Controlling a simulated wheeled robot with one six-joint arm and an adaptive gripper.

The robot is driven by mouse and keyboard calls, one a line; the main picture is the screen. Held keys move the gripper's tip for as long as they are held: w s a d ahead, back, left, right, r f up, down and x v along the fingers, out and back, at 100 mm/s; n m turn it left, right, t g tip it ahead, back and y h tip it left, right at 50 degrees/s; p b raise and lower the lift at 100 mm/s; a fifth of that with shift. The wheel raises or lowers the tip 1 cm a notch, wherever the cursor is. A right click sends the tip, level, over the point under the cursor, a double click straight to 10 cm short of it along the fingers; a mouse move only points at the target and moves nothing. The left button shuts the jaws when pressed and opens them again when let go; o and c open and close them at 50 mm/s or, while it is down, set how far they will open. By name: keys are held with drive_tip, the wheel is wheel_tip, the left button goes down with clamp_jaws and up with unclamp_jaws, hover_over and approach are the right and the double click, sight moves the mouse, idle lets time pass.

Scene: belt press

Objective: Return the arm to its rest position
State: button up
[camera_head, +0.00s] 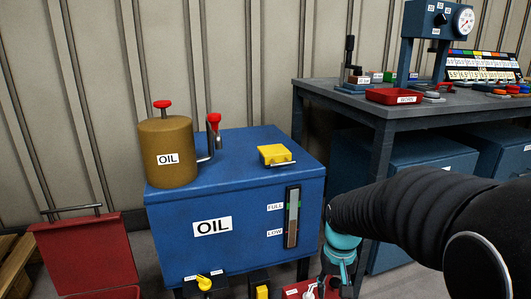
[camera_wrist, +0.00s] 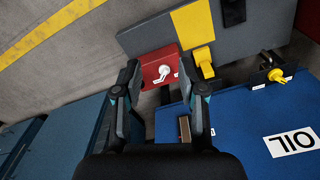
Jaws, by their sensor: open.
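My arm, in a black ribbed sleeve, reaches in from the right in the head view. Its teal wrist hangs in front of the blue oil tank (camera_head: 235,190), near the tank's lower right. My gripper (camera_wrist: 160,72) is open and empty in the wrist view, its two fingers apart. Beyond the fingertips is a red box with a white knob (camera_wrist: 163,70); I cannot tell the distance to it. In the head view the fingers are partly cut off at the bottom edge.
The tank carries a brown oil can (camera_head: 167,152) and a yellow cap (camera_head: 274,154). Yellow switches (camera_head: 205,282) are low in front. A grey workbench (camera_head: 360,112) with a red tray (camera_head: 394,97) stands right. A red container (camera_head: 85,250) is left. Open floor (camera_wrist: 60,75) shows in the wrist view.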

drive_tip(key=s+r+t+p, duration=0.5)
drive_tip(key=s+r, duration=1.1)
drive_tip(key=r, duration=0.1)
drive_tip(key=shift+s+r+n, duration=0.2)
drive_tip(key=shift+n, duration=0.1)
